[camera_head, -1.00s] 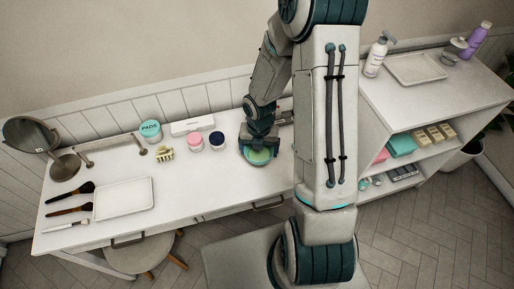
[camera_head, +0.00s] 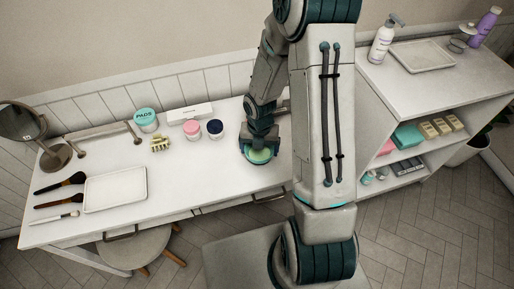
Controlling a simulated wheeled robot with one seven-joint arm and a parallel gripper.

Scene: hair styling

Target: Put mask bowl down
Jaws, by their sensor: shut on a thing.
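The mask bowl (camera_head: 260,156) is a small round bowl with a teal-grey rim and light green contents. It is at the right part of the white vanity table (camera_head: 196,178), close to its top. Whether it touches the table is too small to tell. My gripper (camera_head: 259,145) points down at the bowl and is shut on it. My arm hides the table's right end and part of the bowl's far side.
Left of the bowl stand a dark blue jar (camera_head: 215,129), a pink jar (camera_head: 192,130), a hair claw (camera_head: 159,144) and a pads tub (camera_head: 146,119). A white tray (camera_head: 115,206) and brushes (camera_head: 62,184) lie further left. The table between tray and bowl is clear.

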